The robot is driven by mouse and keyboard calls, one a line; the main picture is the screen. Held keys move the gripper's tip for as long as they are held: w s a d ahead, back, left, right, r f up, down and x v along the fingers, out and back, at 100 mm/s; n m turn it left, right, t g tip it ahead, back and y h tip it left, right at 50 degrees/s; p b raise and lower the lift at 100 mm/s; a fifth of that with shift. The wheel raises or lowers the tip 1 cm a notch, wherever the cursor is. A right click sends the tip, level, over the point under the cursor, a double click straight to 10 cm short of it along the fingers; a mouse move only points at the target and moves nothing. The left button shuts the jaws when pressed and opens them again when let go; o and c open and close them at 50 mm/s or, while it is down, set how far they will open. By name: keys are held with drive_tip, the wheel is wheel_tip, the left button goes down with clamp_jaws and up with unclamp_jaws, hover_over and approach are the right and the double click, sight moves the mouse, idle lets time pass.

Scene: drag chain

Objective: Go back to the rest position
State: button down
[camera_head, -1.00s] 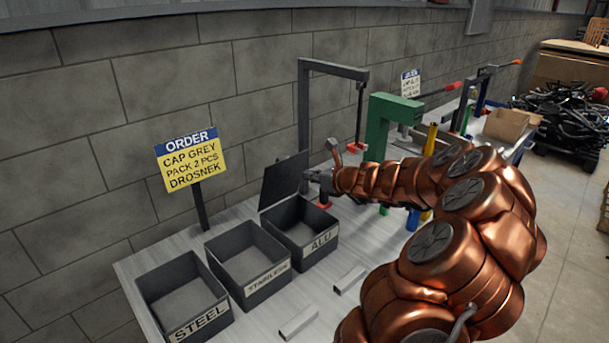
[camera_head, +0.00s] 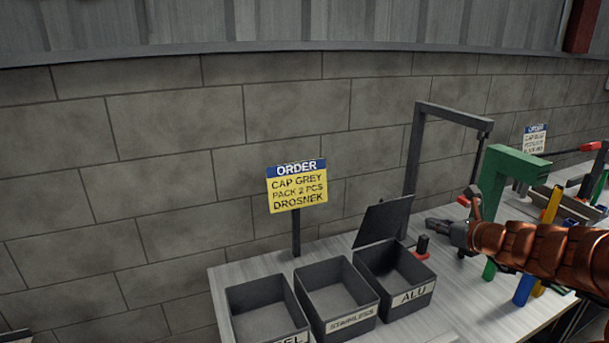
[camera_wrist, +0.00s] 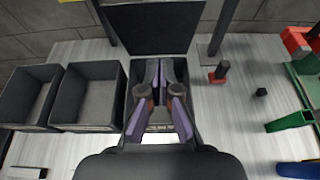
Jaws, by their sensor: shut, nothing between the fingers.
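My gripper (camera_head: 440,226) is shut and empty at the end of my copper-coloured arm, by the right side of the ALU bin (camera_head: 405,295). In the wrist view the purple-grey fingers of my gripper (camera_wrist: 160,72) show in front of the ALU bin (camera_wrist: 192,68), with no object between them. The bin's dark lid (camera_head: 383,221) stands open at its back; it also shows in the wrist view (camera_wrist: 153,28). The fingers and wrist hide part of the bin's inside there.
The STAINLESS bin (camera_head: 352,316) and STEEL bin (camera_head: 240,320) stand left of ALU. A yellow order sign (camera_head: 297,191) stands behind them. A dark frame (camera_head: 412,165), a red-based post (camera_head: 421,246) and a green stand (camera_head: 490,190) are close to my gripper and forearm.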

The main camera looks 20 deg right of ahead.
drive_tip(key=w+a+n+g+y, duration=0.1)
drive_tip(key=a+n+g+y, duration=0.3)
drive_tip(key=a+n, duration=1.1)
drive_tip(key=s+a+f+n+g+y, duration=0.1)
drive_tip(key=s+a+n+g, duration=0.15)
drive_tip(key=a, duration=0.65)
drive_tip(key=s+a+f+n+g+y, duration=0.15)
drive_tip(key=s+a, duration=0.25)
drive_tip(key=a, duration=0.5)
drive_tip(key=s+a+f+n+g+h, duration=0.1)
drive_tip(key=s+a+f+n+g, duration=0.15)
drive_tip(key=s+n, duration=0.35)
drive_tip(key=s+a+f+n+g+h, duration=0.2)
drive_tip(key=s+a+n+g, duration=0.15)
drive_tip(key=s, duration=0.45)
drive_tip(key=s+d+n+g+h, duration=0.1)
drive_tip(key=s+d+n+h, duration=0.1)
drive_tip(key=s, duration=0.3)
drive_tip(key=s+d+f+n+h, duration=0.1)
drive_tip(key=s+d+n+h, duration=0.1)
drive_tip(key=s+n, duration=0.2)
drive_tip(key=shift+s+d+f+n+g, duration=0.25)
drive_tip(key=shift+s+d+n+g, duration=0.15)
drive_tip(key=shift+s, duration=0.7)
